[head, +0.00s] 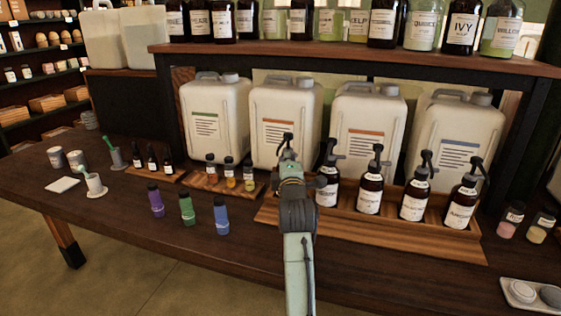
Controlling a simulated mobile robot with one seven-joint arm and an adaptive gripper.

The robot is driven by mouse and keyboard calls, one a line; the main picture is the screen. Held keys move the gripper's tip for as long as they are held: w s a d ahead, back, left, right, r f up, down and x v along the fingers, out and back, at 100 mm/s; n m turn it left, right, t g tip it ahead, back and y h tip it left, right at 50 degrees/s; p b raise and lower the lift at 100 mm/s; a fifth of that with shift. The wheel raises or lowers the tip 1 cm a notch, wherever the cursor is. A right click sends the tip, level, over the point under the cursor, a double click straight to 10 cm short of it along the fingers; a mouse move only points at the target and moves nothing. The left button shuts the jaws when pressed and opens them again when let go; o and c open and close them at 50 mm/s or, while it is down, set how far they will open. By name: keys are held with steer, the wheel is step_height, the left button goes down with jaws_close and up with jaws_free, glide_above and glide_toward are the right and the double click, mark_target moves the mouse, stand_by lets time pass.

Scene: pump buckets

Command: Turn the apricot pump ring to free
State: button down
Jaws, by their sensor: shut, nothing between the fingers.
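A row of brown pump bottles with black pump heads and white labels stands in a wooden tray (370,236). The label names are too small to read, so I cannot tell which is the apricot one. The leftmost pump head (287,139) shows just above my gripper (290,158); its bottle is hidden behind my arm. The others are a second bottle (328,190), a third (370,195), a fourth (414,201) and the rightmost (461,208). My gripper is shut and empty, close in front of the leftmost pump; contact cannot be told.
Large white jugs (218,110) stand behind the tray, under a shelf (350,56) of bottles. Purple (156,203), green (187,209) and blue (221,217) bottles stand left of the tray. A small dish (525,290) lies at right front. The table's front middle is clear.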

steer(key=shift+w+d+b, duration=0.2)
steer(key=shift+d+b, duration=0.2)
steer(key=shift+d, duration=0.3)
steer(key=shift+w+d+b, duration=0.2)
steer(key=shift+d+b, duration=0.2)
steer(key=shift+d, duration=0.3)
steer(key=shift+w+d+b, duration=0.2)
steer(key=shift+d+b, duration=0.2)
steer(key=shift+d, duration=0.3)
stand_by(0.3)
